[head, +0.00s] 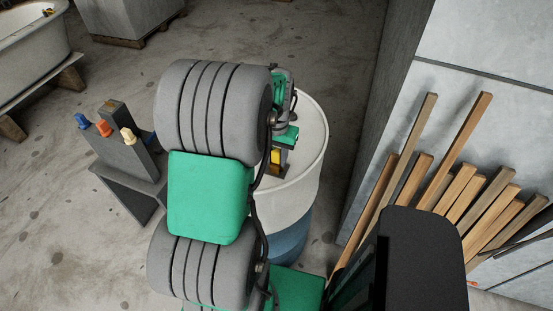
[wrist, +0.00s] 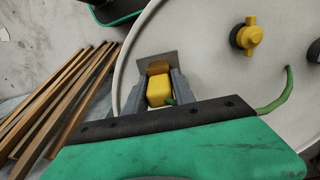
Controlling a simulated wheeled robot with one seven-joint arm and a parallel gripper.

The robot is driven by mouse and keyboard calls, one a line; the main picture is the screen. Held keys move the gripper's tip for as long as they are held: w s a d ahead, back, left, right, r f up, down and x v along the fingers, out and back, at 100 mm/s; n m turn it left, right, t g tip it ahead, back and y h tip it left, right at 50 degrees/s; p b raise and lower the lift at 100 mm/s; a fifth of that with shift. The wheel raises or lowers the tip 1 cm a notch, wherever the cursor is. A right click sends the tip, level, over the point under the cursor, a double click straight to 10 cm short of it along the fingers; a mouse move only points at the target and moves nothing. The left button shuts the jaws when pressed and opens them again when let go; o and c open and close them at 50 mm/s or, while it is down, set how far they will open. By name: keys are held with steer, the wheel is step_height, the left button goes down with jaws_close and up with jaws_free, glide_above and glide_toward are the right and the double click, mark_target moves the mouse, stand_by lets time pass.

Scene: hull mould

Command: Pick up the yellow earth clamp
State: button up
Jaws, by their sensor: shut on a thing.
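The yellow earth clamp (wrist: 159,92) is a small yellow block with a brown part at its far end, seen in the wrist view. My gripper (wrist: 160,84) is shut on it, with a grey finger on either side. The clamp is over the pale lid of a drum (wrist: 205,60); I cannot tell whether it touches the lid. In the head view the yellow clamp (head: 275,157) shows small beside my arm, with my gripper (head: 277,163) around it and partly hidden. A short green cable (wrist: 275,105) shows right of my gripper; its link to the clamp is hidden.
A round yellow fitting (wrist: 247,37) sits on the lid. Timber lengths (head: 465,195) lean against the wall at right. A grey stand (head: 125,165) with blue, orange and cream pieces is at left. A bathtub (head: 30,45) is far left. Open floor lies between.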

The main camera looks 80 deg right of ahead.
mark_target(277, 149)
jaws_close()
steer(key=shift+r, duration=0.1)
steer(key=shift+d+r, duration=0.1)
steer(key=shift+r, duration=0.1)
step_height(277, 149, up, 2)
steer(key=shift+r, duration=0.25)
steer(key=w+d+r, duration=0.8)
steer(key=w+r, duration=0.3)
steer(key=r, duration=0.3)
steer(key=shift+d+p, duration=0.2)
steer(key=shift+p, duration=0.1)
steer(key=shift+w, duration=0.1)
